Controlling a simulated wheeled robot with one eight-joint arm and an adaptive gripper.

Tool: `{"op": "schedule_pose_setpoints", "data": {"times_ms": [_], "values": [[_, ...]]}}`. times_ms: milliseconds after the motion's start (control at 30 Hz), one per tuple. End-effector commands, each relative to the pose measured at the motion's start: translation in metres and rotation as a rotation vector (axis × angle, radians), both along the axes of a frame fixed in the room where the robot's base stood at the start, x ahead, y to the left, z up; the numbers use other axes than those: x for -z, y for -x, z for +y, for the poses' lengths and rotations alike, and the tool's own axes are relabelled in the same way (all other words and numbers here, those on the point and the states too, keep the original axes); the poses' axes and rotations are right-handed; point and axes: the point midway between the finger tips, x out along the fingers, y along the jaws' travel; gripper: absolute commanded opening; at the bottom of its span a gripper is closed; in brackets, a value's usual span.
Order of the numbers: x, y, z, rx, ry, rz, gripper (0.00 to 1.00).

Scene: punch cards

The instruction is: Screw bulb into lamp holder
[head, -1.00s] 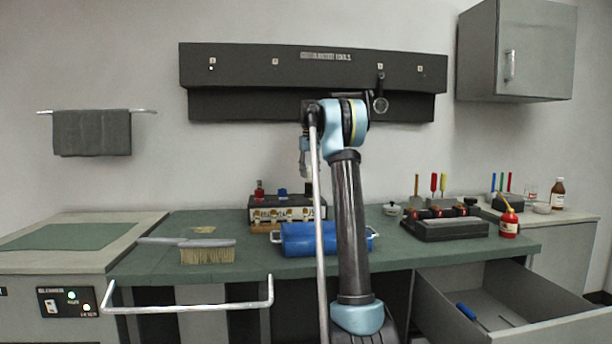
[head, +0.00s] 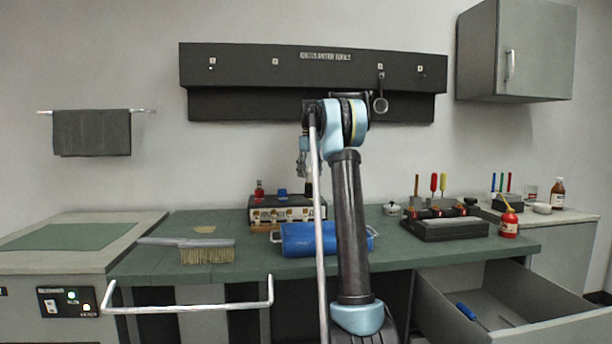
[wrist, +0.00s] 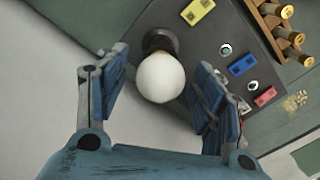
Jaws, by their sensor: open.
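A round white bulb (wrist: 161,77) sits at a dark round lamp holder (wrist: 160,42) on a dark grey panel (wrist: 215,40) in the wrist view. I cannot tell how far its base is inside the holder. My gripper (wrist: 163,68) is open, with one blue finger on each side of the bulb and gaps showing between fingers and bulb. In the head view my gripper (head: 304,170) is over the back of the green bench, just above the box with labelled sockets (head: 288,213). The bulb is not clear in the head view.
Yellow, blue and red blocks (wrist: 242,64) and a rack of brass-ended cylinders (wrist: 285,28) lie near the holder. On the bench (head: 140,262) are a blue roll (head: 310,240), a brush (head: 207,252) and a black tray (head: 445,229). A drawer (head: 500,295) stands open at right.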

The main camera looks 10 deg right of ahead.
Motion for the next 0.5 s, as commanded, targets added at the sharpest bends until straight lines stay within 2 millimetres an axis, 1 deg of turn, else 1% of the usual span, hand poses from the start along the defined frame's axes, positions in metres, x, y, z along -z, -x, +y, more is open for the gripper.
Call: {"op": "schedule_pose_setpoints", "data": {"times_ms": [133,333,500], "values": [[0.0,0.0001,0.0002,-0.082,-0.001,0.0,0.62],[0.0,0.0003,0.0005,-0.275,-0.001,0.001,0.62],[0.0,0.0003,0.0006,-0.35,0.0,0.0,0.62]]}}
